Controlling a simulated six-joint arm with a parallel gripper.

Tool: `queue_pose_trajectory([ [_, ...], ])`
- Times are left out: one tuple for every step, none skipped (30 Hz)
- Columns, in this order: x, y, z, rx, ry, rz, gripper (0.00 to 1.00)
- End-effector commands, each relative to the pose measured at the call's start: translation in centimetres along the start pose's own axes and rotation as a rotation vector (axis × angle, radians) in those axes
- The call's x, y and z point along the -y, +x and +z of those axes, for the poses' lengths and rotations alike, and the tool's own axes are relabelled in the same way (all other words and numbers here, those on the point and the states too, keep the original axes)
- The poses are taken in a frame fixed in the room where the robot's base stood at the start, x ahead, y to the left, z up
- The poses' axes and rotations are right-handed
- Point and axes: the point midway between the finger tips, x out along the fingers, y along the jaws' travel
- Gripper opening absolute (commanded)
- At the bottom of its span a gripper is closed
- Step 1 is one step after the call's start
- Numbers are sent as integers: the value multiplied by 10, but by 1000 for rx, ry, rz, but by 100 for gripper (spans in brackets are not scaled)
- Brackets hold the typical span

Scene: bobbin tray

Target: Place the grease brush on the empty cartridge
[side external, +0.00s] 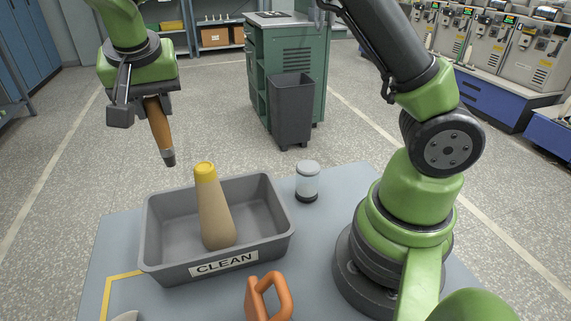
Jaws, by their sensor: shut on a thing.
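My gripper (148,99) is at the upper left, in the air above and behind the left part of the grey tray. It is shut on the grease brush (159,128), which has a brown handle, a grey collar and a dark tip. The brush hangs tip down, slightly tilted, clear of the tray. A small pale, clear-looking cylinder (307,182) with a grey top and dark base stands upright on the table right of the tray. It is probably the empty cartridge, but I cannot see inside it clearly.
The grey tray (154,238) labelled CLEAN holds a tall tan cone (215,218) with a yellow top. An orange handled object (268,299) stands in front. Blue-grey table (335,177) shows around the cylinder.

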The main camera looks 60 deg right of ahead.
Motion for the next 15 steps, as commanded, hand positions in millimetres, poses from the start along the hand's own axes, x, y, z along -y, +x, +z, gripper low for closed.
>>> queue_pose_trajectory([
  [-29,-4,-12,-1,142,57,6],
  [-46,-6,-17,-2,228,93,6],
  [-68,-9,-22,-1,346,142,6],
  [-85,-12,-26,-1,435,179,6],
  [-102,-15,-28,-1,525,216,6],
  [-123,-19,-29,-1,643,265,6],
  [-139,-22,-29,-1,730,301,6],
  [-154,-26,-28,-1,815,336,6],
  [-173,-30,-26,-1,923,380,6],
  [-186,-34,-24,0,999,411,6],
  [-198,-37,-22,0,1069,441,6],
  [-212,-41,-18,0,1156,477,6],
  [-221,-44,-15,0,1213,501,6],
  [-229,-46,-12,0,1266,523,6],
  [-238,-49,-9,0,1325,548,6],
])
